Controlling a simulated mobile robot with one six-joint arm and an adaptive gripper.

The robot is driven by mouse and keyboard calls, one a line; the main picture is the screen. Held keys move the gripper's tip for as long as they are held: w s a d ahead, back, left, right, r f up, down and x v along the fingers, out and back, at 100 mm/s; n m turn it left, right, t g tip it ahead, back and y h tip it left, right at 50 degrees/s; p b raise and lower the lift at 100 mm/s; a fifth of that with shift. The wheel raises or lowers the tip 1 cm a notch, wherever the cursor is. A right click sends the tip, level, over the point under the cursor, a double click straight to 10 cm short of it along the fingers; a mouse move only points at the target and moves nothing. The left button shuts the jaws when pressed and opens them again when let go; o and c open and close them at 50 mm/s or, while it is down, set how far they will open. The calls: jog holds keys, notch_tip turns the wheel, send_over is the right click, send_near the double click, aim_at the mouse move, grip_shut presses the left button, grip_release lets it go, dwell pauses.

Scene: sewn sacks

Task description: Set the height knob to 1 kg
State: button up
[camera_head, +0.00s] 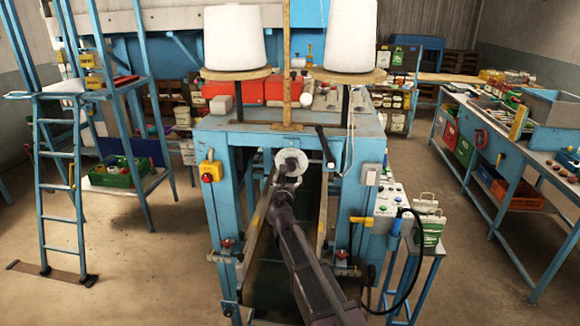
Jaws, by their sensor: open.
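A blue sack-sewing machine frame (285,142) stands in the middle of the head view. My arm reaches up from the bottom into the frame's opening, and my gripper (283,176) is at its far end, open; its fingers are too small and dark to make out singly. A pale round disc (291,161) with a grey middle shows right at the arm's end, under the top beam. I cannot tell whether it is the height knob or touches my gripper. A black crank handle (325,147) hangs just right of it. No 1 kg mark is readable.
A yellow box with a red button (210,171) is on the left post, and a yellow clamp (361,220) on the right. A button panel (387,200) and side stand flank the right. Two white thread cones (234,38) stand on top. Floor is open at left.

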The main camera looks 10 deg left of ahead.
aim_at(290, 167)
jog(key=w, duration=0.9)
jog(key=shift+w, duration=0.3)
jog(key=c, duration=1.1)
jog(key=shift+a, duration=0.25)
jog(key=shift+c, duration=0.2)
jog(key=shift+d, duration=0.2)
